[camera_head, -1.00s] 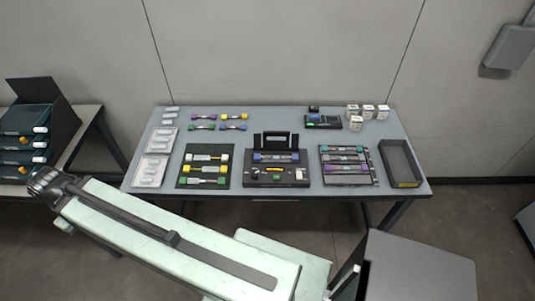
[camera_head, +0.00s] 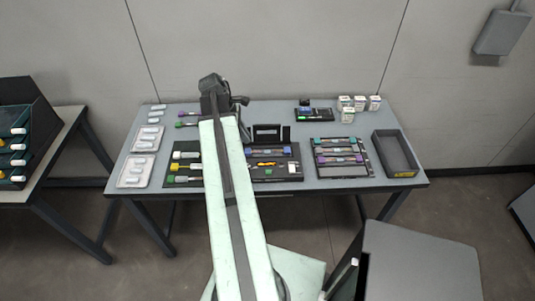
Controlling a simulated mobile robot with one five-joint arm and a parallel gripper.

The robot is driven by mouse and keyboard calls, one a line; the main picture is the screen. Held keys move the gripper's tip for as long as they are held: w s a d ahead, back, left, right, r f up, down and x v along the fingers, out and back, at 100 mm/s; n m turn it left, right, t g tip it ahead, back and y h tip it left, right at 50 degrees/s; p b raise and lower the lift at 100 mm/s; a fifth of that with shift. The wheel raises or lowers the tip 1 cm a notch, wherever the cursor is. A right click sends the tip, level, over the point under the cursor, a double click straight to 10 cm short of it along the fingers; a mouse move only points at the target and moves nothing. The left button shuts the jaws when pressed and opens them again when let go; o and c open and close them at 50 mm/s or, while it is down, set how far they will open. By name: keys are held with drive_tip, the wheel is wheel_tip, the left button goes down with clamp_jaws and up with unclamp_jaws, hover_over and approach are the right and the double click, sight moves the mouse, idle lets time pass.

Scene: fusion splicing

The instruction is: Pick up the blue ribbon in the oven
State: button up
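The blue-ended ribbon (camera_head: 284,152) lies across the black device with a raised lid (camera_head: 267,131) at the middle of the table. I take this device to hold the oven, but its parts are too small to tell apart. My arm passes in front of the device's left side. My gripper (camera_head: 226,98) is at the far end of the arm, above the back of the table, up and left of the ribbon and apart from it. Its fingers are too small and dark to show whether they are open.
Small white boxes (camera_head: 359,103) are at the back. A mat of ribbons (camera_head: 182,155) and white blister packs (camera_head: 137,171) are on the left.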

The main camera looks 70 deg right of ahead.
sight(257, 151)
drive_tip(key=shift+s+d, duration=0.4)
drive_tip(key=shift+s, duration=0.25)
drive_tip(key=b+x, duration=0.2)
drive_tip(key=shift+f+b, duration=0.3)
drive_tip(key=shift+f, duration=0.05)
drive_tip(key=b+x, duration=0.2)
drive_tip(key=w+b+x, duration=0.1)
drive_tip(key=b+x, duration=0.2)
drive_tip(key=shift+a+f, duration=0.15)
drive_tip(key=shift+f, duration=0.2)
drive_tip(key=shift+s+r, duration=0.1)
drive_tip(key=shift+r, duration=0.05)
clamp_jaws()
